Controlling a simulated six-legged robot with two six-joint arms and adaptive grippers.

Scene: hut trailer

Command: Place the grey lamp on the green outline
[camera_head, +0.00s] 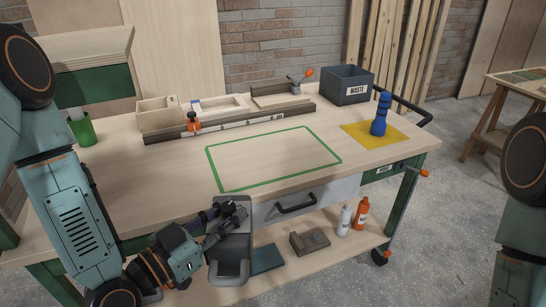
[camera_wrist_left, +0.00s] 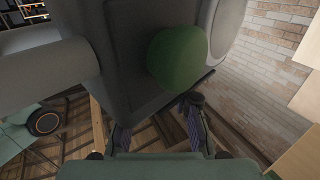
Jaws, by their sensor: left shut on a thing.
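The grey lamp (camera_head: 231,248) is a dark grey boxy body with a rounded bar at its lower end. My left gripper (camera_head: 226,217) is shut on it and holds it in front of the workbench's near edge. In the left wrist view the lamp (camera_wrist_left: 130,60) fills the upper middle, with a green round part on it; my left gripper (camera_wrist_left: 157,118) reaches up to its lower edge. The green outline (camera_head: 273,183) is a rectangle on the bench top, behind and right of the lamp. Nothing lies inside it. My right gripper is out of view.
Behind the outline stand a wooden fence rail (camera_head: 240,126) and wooden trays. A dark waste bin (camera_head: 346,86) and a blue object (camera_head: 380,115) on a yellow mat (camera_head: 357,138) stand right. A green cup (camera_head: 82,130) stands left. A drawer handle (camera_head: 296,204) juts below the edge.

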